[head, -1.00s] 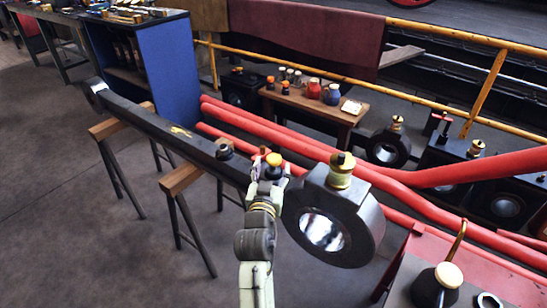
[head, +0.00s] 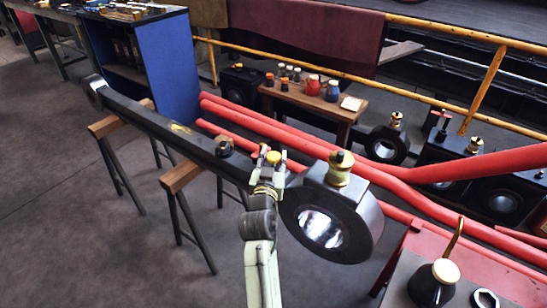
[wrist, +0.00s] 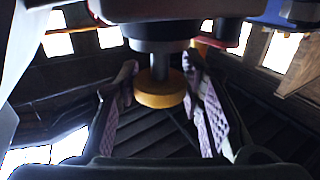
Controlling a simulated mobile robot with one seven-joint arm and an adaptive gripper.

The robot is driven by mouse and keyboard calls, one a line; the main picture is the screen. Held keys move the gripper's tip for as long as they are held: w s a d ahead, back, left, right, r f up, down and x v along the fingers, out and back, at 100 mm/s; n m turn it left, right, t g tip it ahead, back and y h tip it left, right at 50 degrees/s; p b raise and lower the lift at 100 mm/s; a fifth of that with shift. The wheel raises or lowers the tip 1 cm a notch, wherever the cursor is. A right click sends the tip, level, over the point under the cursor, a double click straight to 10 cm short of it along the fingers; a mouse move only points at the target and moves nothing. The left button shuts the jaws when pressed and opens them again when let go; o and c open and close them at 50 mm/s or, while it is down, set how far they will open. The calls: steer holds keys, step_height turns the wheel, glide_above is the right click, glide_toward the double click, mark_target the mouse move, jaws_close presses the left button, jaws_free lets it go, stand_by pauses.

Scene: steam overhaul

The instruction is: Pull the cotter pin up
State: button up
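The cotter pin (head: 273,157) shows a yellow round head on top of the dark rod (head: 160,123), just left of its big ring end. In the wrist view, which looks upside down, its yellow head (wrist: 160,93) sits on a grey stem below a dark collar. My gripper (head: 271,165) is at the pin, its fingers on either side of the head. In the wrist view my gripper (wrist: 161,85) has its purple-padded fingers spread apart, with the head between them. I cannot tell whether either pad touches it.
A brass oil cup (head: 340,168) stands on the big end (head: 322,228), close right of my gripper. A dark fitting (head: 224,147) sits on the rod to the left. Wooden trestles (head: 181,176) carry the rod. Red pipes (head: 300,145) run behind. An oil can (head: 433,284) stands at lower right.

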jaws_close()
stand_by(0.3)
step_height(320, 180, up, 6)
steer(key=p, duration=0.3)
steer(key=shift+f, duration=0.1)
steer(key=shift+o, duration=0.9)
jaws_free()
steer(key=o, duration=0.4)
steer(key=shift+f, duration=0.15)
steer(key=shift+s, duration=0.1)
